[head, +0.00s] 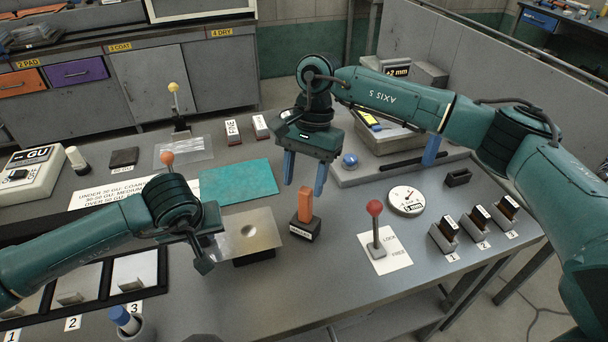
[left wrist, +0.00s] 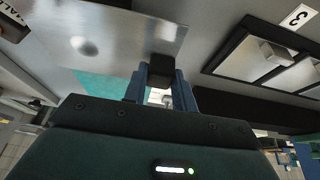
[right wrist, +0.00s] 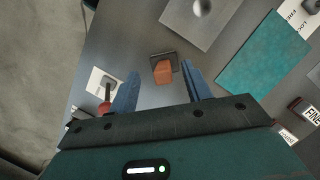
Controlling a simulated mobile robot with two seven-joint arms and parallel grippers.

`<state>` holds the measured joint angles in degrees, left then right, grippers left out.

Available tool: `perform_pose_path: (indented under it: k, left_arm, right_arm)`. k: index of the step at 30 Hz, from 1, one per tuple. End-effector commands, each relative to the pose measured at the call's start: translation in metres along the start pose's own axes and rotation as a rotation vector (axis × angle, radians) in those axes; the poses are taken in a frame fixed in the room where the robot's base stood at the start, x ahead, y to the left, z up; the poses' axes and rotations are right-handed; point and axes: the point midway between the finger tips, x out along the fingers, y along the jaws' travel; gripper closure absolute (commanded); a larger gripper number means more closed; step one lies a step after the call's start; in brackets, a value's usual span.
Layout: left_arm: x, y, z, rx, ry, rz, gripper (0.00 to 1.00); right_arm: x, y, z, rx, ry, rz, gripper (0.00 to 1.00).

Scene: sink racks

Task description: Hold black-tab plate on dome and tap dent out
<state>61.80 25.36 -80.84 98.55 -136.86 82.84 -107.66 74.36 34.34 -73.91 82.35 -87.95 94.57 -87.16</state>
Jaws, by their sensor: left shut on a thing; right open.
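A bare metal plate (head: 254,232) with a round dent near its middle lies over a dark block at the table's centre. In the left wrist view the plate (left wrist: 120,30) has a black tab (left wrist: 163,67) at its edge. My left gripper (head: 205,262) is shut on that tab, left of the plate; the gripper also shows in that view (left wrist: 163,85). A dome under the plate is hidden. An orange-handled tool (head: 305,203) stands upright in a black holder (head: 304,229). My right gripper (head: 304,190) is open and empty, above and behind the tool; the tool (right wrist: 163,72) shows between its fingers.
A red-knobbed lever (head: 376,230) stands on a lock/free card to the right. A round dial gauge (head: 407,201) and several small slotted blocks (head: 444,235) lie further right. A teal mat (head: 238,182) lies behind the plate. A numbered rack (head: 136,272) stands at left.

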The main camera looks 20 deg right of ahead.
Motion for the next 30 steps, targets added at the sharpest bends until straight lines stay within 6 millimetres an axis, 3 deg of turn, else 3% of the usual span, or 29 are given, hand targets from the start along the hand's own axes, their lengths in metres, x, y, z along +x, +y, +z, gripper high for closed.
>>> perform_pose_path:
  k: [30]
  left_arm:
    - [0.0, 0.0, 0.001, 0.001, -0.002, -0.001, 1.0]
  right_arm:
    - [0.056, 0.0, -0.016, 0.001, -0.001, 0.001, 0.51]
